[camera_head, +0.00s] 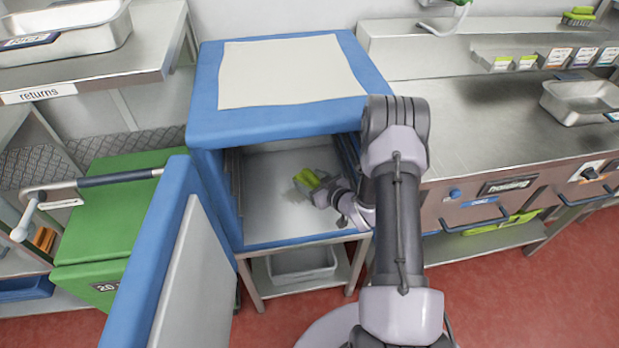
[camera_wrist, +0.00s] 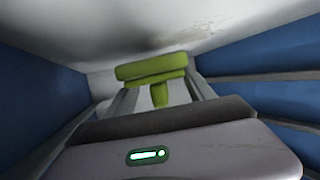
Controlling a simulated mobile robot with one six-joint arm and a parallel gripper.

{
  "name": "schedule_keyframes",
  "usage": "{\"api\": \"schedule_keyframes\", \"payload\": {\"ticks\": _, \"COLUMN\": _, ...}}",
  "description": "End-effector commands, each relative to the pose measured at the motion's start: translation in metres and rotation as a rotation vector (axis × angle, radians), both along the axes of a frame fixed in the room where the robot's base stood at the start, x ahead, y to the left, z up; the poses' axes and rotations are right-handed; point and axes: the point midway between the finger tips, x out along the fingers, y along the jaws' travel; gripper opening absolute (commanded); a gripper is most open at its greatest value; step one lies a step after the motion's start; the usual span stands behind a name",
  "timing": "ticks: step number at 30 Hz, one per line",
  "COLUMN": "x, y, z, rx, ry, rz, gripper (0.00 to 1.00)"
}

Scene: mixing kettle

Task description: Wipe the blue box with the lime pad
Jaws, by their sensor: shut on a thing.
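The blue box (camera_head: 265,122) stands open in the middle of the head view, with a pale interior floor (camera_head: 275,220). Its blue door (camera_head: 160,260) is swung out to the left. My gripper (camera_head: 338,196) is inside the box, shut on the lime pad (camera_head: 307,179). In the wrist view the lime pad (camera_wrist: 152,72) sits beyond my gripper's fingers (camera_wrist: 160,95), near a pale surface with faint brownish marks (camera_wrist: 195,35). Blue walls with rails (camera_wrist: 275,75) flank it. Whether the pad touches a surface is unclear.
A pale sheet (camera_head: 290,70) lies on the box top. A green bin (camera_head: 110,220) stands left, behind the open door. A steel counter (camera_head: 480,110) is on the right, with a metal tray (camera_head: 582,100). A shelf under the box holds a tray (camera_head: 300,262).

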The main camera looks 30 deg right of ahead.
Motion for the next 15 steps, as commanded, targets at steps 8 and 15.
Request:
{"api": "schedule_keyframes", "payload": {"ticks": 8, "x": -0.0057, "y": -0.0007, "z": -0.0109, "rx": 0.019, "ry": 0.024, "rz": -0.016, "gripper": 0.02}}
{"api": "schedule_keyframes", "payload": {"ticks": 15, "x": -0.0054, "y": 0.0026, "z": -0.0118, "rx": 0.021, "ry": 0.026, "rz": -0.017, "gripper": 0.02}}
